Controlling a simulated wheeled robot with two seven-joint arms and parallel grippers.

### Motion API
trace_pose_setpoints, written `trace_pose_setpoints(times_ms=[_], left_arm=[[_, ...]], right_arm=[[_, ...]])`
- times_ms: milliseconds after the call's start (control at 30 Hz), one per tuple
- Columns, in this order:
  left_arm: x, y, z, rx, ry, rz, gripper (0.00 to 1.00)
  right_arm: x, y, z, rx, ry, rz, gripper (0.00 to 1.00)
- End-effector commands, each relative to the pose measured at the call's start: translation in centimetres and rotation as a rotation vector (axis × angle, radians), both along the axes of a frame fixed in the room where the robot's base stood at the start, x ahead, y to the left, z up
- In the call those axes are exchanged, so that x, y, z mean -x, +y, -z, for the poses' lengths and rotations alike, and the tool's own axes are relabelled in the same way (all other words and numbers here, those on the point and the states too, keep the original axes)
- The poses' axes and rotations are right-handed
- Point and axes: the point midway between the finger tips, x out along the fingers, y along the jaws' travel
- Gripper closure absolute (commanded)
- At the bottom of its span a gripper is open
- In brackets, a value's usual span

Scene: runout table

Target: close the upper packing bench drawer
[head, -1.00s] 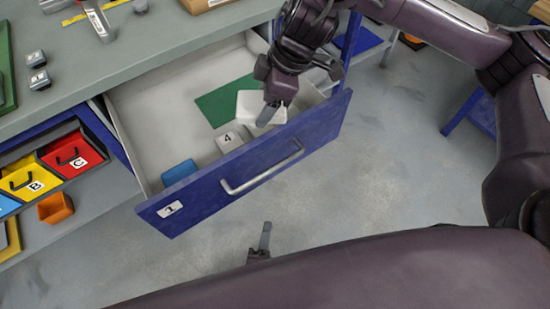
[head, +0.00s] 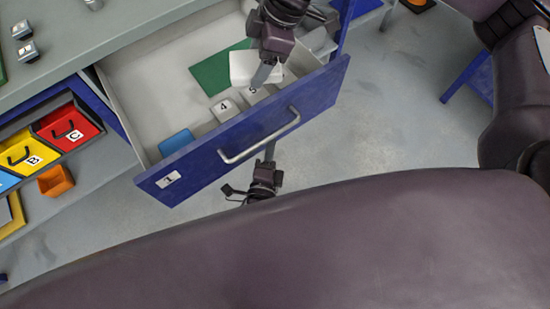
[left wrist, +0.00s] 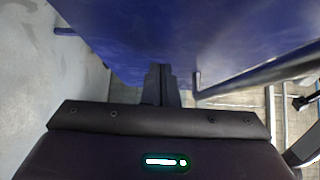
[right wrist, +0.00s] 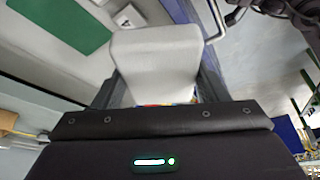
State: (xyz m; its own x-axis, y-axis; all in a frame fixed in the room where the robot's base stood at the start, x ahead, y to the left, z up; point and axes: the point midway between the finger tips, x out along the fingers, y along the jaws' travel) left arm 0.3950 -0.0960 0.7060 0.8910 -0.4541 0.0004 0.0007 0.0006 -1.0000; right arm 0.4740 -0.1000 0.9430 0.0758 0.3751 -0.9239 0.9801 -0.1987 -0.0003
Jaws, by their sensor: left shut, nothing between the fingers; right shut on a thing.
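The packing bench drawer (head: 275,108) stands pulled out, its blue front marked 1 and carrying a metal bar handle (head: 262,137). My left gripper (head: 269,148) is shut and empty in front of the drawer front, near the handle. In the left wrist view, its closed fingertips (left wrist: 160,72) point at the blue front with the handle to their right; contact cannot be told. My right gripper (head: 260,80) is over the open drawer, shut on a white block (head: 248,64). The block also fills the space between its fingers in the right wrist view (right wrist: 157,65).
The drawer holds a green sheet (head: 215,73), a blue item (head: 176,143) and a small block marked 4 (head: 225,109). Coloured bins, including red bin C (head: 70,128), and an orange tray (head: 55,180) are at left. Open floor (head: 385,120) lies right of the drawer.

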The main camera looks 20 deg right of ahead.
Motion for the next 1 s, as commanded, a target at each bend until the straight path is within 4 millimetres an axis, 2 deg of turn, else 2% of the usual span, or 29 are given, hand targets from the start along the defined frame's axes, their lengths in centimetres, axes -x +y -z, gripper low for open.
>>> trace_pose_setpoints(times_ms=[133,533,667,867,1000], left_arm=[[-0.8,0.3,0.0,0.000,0.000,0.000,1.00],[-1.0,0.3,0.0,0.001,0.000,0.000,1.00],[-1.6,0.5,0.0,0.000,0.000,0.000,1.00],[-4.4,1.5,0.0,-0.001,-0.004,-0.004,1.00],[-7.6,2.5,0.0,-0.001,-0.006,-0.004,1.00]], right_arm=[[0.0,0.0,-0.1,0.000,0.000,0.000,0.54],[0.0,0.0,-0.1,0.000,0.000,0.000,0.54],[0.0,0.0,0.0,0.000,0.000,0.000,0.54],[0.0,0.0,0.3,0.000,0.000,0.000,0.54],[0.0,0.0,0.7,0.000,0.000,0.000,0.54]])
